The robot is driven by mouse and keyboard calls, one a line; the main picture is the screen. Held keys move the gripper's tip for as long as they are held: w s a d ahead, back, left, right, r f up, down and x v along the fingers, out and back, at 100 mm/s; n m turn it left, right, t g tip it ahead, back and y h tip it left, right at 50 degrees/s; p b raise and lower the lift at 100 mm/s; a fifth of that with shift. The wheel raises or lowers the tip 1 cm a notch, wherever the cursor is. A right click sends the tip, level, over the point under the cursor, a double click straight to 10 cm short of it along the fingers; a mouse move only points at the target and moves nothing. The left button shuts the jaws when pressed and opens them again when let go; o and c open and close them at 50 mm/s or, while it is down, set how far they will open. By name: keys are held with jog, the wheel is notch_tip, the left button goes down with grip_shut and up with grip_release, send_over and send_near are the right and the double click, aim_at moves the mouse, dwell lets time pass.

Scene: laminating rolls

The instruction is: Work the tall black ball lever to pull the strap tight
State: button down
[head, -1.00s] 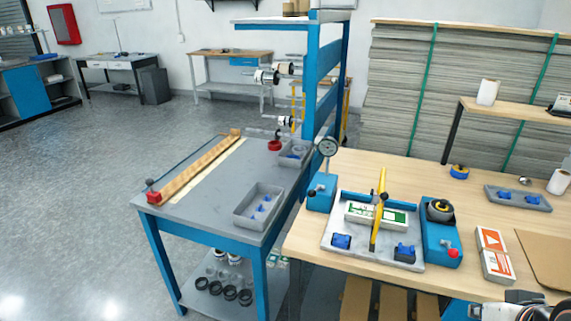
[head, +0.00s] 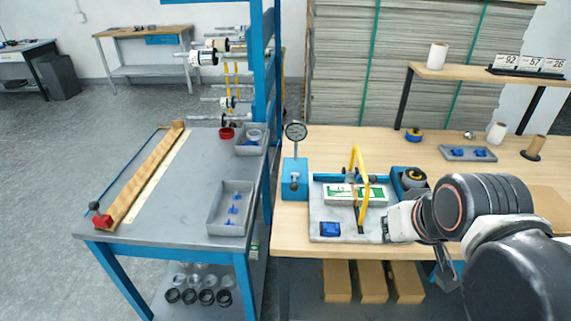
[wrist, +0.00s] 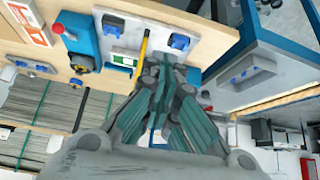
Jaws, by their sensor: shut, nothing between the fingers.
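On the wooden bench in the head view, a yellow strap (head: 361,185) arches over a green-and-white carton (head: 350,194) on a pale fixture plate (head: 327,219). My gripper (head: 447,274) is low at the right, near the bench's front edge, apart from the lever. In the wrist view my gripper (wrist: 168,72) is shut and empty, its fingers covering part of the bench; the strap (wrist: 143,46) shows beside them.
A blue clamp (head: 331,229) sits on the plate's front. A blue unit (head: 402,178) with a dark roll stands right of it, partly hidden by my arm.

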jog(key=w+a+r+n+g+y+p, duration=0.1)
jog(key=w+a+r+p, duration=0.3)
jog(key=w, duration=0.6)
jog(key=w+a+r+p, duration=0.4)
jog(key=w+a+r, duration=0.1)
jog(key=w, duration=0.4)
jog(key=w+a+f+g+h+p, duration=0.1)
jog(key=w+a+f+p, duration=0.3)
jog(key=w+a, duration=0.4)
jog(key=a+g, duration=0.1)
jog(key=a, duration=0.1)
jog(key=shift+a+h, duration=0.4)
jog(key=shift+w, duration=0.1)
jog(key=b, duration=0.2)
send_over(294, 180)
jog(key=a, duration=0.2)
notch_tip(294, 180, down, 9)
jog(key=shift+s+d+f+b, duration=0.3)
jog(key=shift+s+f+b, duration=0.05)
jog(key=shift+s+f, duration=0.35)
jog(key=shift+s+d+f+b, duration=0.25)
jog(key=shift+s+f+b, duration=0.1)
jog(key=shift+s+f, duration=0.3)
